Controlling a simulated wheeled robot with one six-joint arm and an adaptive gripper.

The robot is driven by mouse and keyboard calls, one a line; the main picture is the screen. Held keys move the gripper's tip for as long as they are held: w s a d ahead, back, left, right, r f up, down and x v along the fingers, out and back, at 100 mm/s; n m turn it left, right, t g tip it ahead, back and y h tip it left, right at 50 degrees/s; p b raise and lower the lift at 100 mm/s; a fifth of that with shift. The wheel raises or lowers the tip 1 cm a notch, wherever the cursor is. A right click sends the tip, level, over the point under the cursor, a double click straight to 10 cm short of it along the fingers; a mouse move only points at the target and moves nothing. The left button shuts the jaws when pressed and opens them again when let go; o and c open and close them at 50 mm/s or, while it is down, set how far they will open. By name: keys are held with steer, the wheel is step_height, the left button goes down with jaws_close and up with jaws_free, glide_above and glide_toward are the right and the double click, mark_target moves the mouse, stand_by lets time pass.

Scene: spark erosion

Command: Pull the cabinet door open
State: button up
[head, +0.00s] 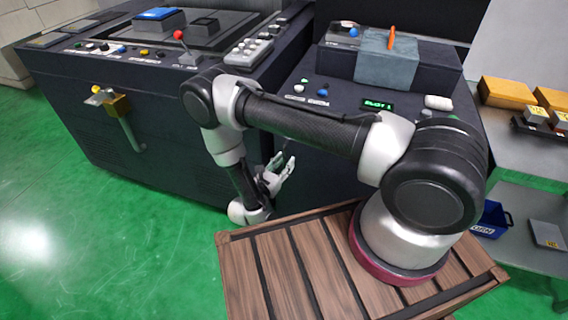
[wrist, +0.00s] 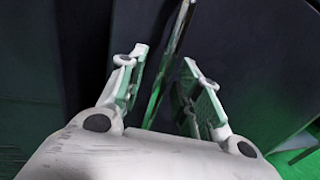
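My gripper (head: 283,164) is low in front of the dark cabinets, close to where the left and right ones meet. In the wrist view my gripper (wrist: 164,62) has its two fingers spread apart. A thin, slanting bar or edge (wrist: 181,28) runs between the fingers in that view; I cannot tell whether it is the door's handle or its edge, or whether a finger touches it. Behind it is a dark flat panel (wrist: 245,45), probably the cabinet front. In the head view my arm hides much of the right cabinet (head: 310,72), so its door is not clearly seen.
The left machine (head: 180,145) carries a brass block with a lever (head: 125,118) on its front. A slatted wooden platform (head: 285,265) lies under my arm base. Shelves with yellow boxes (head: 507,93) and a blue bin (head: 492,218) stand right. Green floor is clear at left.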

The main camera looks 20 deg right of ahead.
steer(key=shift+w+d, duration=0.15)
steer(key=shift+d, duration=0.05)
jaws_close()
